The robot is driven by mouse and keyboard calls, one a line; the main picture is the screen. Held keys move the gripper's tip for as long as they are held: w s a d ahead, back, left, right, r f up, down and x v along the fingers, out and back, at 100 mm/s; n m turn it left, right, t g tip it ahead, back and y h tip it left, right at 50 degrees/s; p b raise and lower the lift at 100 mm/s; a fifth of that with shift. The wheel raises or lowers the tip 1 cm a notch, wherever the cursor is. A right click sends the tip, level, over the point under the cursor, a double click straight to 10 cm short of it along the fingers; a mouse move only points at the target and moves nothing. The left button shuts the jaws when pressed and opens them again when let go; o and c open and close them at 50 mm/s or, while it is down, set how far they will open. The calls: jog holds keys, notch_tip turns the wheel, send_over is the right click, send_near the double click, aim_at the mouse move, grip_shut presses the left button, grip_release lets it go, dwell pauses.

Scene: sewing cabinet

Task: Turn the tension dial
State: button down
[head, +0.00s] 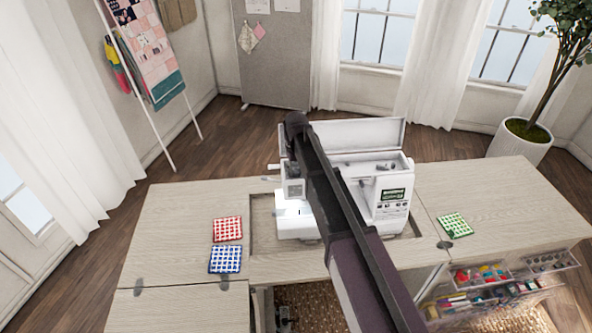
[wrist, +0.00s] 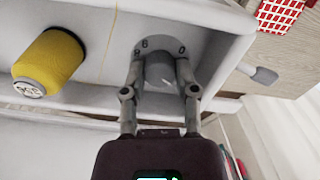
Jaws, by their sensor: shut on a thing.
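The tension dial (wrist: 160,68) is a round grey knob in the wrist view, on a round plate with printed numbers around it. My gripper (wrist: 161,82) is shut on the dial, one finger on each side of it. The white sewing machine (head: 340,135) stands in the recess of the pale wooden cabinet in the head view. In that view my dark arm crosses in front of the machine and hides part of it. The dial and my fingertips cannot be made out there.
A yellow thread spool (wrist: 50,60) stands left of my gripper in the wrist view. The cabinet top (head: 180,210) holds red (head: 228,229), blue (head: 225,260) and green (head: 455,225) checked fabric squares. The machine's raised lid (head: 362,134) stands behind its top.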

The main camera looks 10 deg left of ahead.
jog(key=m, duration=0.4)
jog(key=shift+a+m, duration=0.1)
jog(key=shift+m, duration=2.2)
jog(key=shift+c, duration=1.9)
grip_release()
jog(key=shift+n, duration=0.3)
